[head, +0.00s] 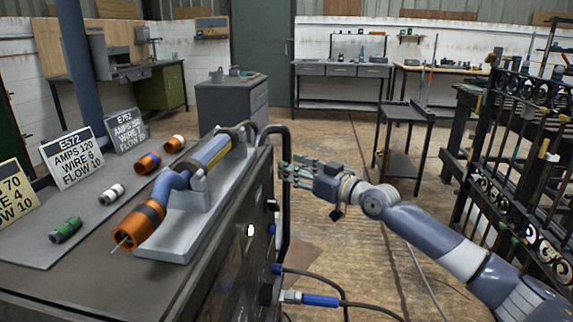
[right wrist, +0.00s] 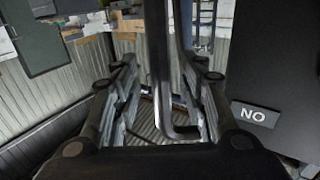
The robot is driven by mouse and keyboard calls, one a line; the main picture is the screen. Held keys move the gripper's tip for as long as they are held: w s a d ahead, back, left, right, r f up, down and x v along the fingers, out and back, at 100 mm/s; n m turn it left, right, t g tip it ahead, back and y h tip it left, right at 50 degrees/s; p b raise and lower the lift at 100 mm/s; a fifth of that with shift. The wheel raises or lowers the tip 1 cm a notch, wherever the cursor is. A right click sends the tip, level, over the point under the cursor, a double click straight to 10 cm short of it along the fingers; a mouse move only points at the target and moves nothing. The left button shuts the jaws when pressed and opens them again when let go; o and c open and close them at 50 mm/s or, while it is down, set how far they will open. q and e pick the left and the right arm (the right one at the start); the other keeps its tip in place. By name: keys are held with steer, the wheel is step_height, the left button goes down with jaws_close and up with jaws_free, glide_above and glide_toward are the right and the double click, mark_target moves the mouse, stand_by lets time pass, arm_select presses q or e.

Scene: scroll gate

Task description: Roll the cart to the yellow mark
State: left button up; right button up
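The cart (head: 212,285) is a dark cabinet at lower left, with a black bent-bar handle (head: 286,220) on its right side. My right gripper (head: 287,172) is beside the handle's upright bar, at about the middle of the head view. In the right wrist view the handle bar (right wrist: 158,60) runs between the two open fingers (right wrist: 160,85). A gap shows on each side, so the fingers do not appear closed on it. My left gripper is out of view. No yellow mark on the floor shows.
A welding torch (head: 150,215) rests on a grey stand on the top, with small nozzles and setting cards beside it. Black and blue cables (head: 320,300) leave the cart's side. A dark trolley (head: 400,150) and ornate iron gate (head: 500,170) stand right.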

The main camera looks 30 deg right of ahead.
steer(key=shift+x, duration=1.5)
steer(key=shift+c, duration=0.3)
jaws_close()
